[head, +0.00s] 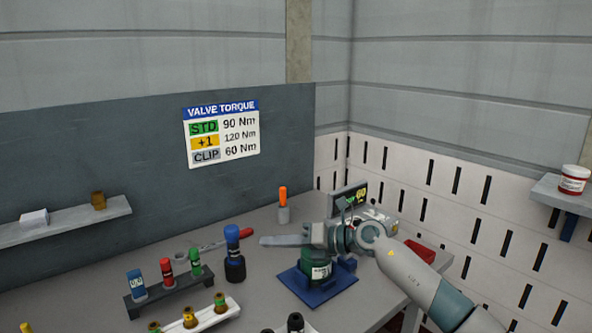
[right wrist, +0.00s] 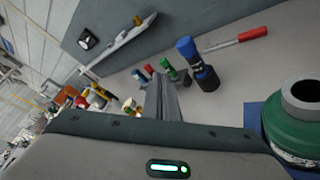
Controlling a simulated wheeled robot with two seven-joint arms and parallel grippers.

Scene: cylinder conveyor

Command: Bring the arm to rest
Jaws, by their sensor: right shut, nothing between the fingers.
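My right arm (head: 415,272) comes in from the right over the bench. Its gripper (head: 264,240) points left, with its fingers together and nothing between them. In the right wrist view the shut fingers (right wrist: 163,82) show at the middle, clear of the objects around them. A green cylinder (head: 318,272) stands on a blue base (head: 325,295) below the wrist, its top partly hidden by the arm. It shows at the right edge of the right wrist view (right wrist: 295,130). My left gripper is not in view.
A blue-topped black tool (head: 233,255) stands left of the gripper. A dark rack (head: 165,292) holds blue, red and green pieces. A red-handled wrench (head: 215,246) lies behind. An orange-topped piece (head: 283,205) and a display (head: 350,197) stand at the back. A red tray (head: 420,250) is right.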

